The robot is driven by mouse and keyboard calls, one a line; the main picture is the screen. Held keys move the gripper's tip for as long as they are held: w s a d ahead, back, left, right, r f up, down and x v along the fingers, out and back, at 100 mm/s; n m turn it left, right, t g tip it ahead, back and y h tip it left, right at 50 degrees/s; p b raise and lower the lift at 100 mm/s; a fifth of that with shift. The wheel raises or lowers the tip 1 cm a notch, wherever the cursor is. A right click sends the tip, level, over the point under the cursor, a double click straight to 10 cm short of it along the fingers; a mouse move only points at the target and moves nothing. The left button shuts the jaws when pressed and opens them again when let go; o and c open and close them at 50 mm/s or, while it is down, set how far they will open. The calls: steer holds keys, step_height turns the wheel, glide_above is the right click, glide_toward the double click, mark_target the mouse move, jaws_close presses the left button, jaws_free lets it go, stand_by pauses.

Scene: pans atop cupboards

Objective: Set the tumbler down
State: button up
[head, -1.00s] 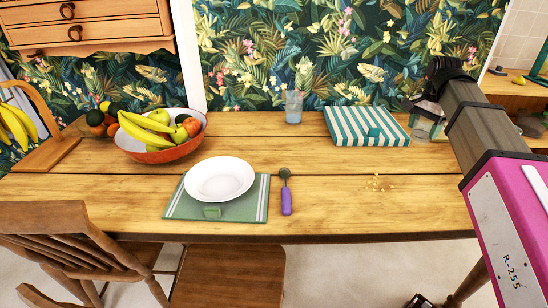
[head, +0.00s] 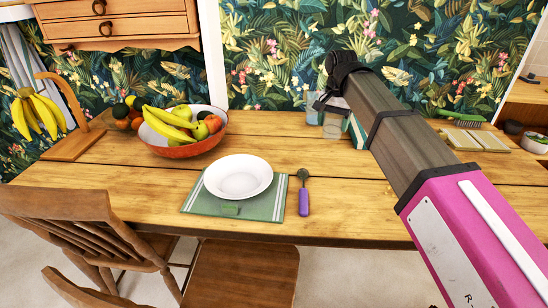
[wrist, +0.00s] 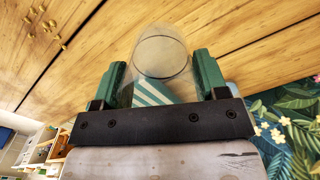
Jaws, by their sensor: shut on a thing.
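My gripper (wrist: 160,82) has green fingers on either side of a clear glass tumbler (wrist: 160,48) in the wrist view and is shut on it. In the head view, my gripper (head: 328,103) is at the back of the table, and the held tumbler (head: 332,126) shows below it, partly covered by my arm. Whether its base touches the table, I cannot tell.
A fruit bowl (head: 182,148), white plate (head: 238,177) and purple-handled utensil (head: 304,193) lie further left. The wooden table (head: 265,135) is bare between the bowl and the glasses.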

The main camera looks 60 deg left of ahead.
steer(key=s+a+n, duration=0.3)
steer(key=s+a, duration=0.2)
steer(key=s, duration=0.6)
steer(key=s+a+n, duration=0.2)
steer(key=s+a, duration=0.2)
steer(key=s, duration=0.8)
steer(key=w+a+f, duration=0.1)
steer(key=w+f, duration=0.1)
steer(key=w, duration=0.1)
steer(key=w+a+f, duration=0.2)
steer(key=w, duration=0.2)
steer(key=w+a+f, duration=0.2)
steer(key=w+f, duration=0.1)
steer(key=shift+w, duration=0.4)
steer(key=shift+f, duration=2)
steer(key=shift+f, duration=0.15)
steer(key=o, duration=1)
steer(key=shift+c, duration=0.2)
step_height(320, 180, up, 12)
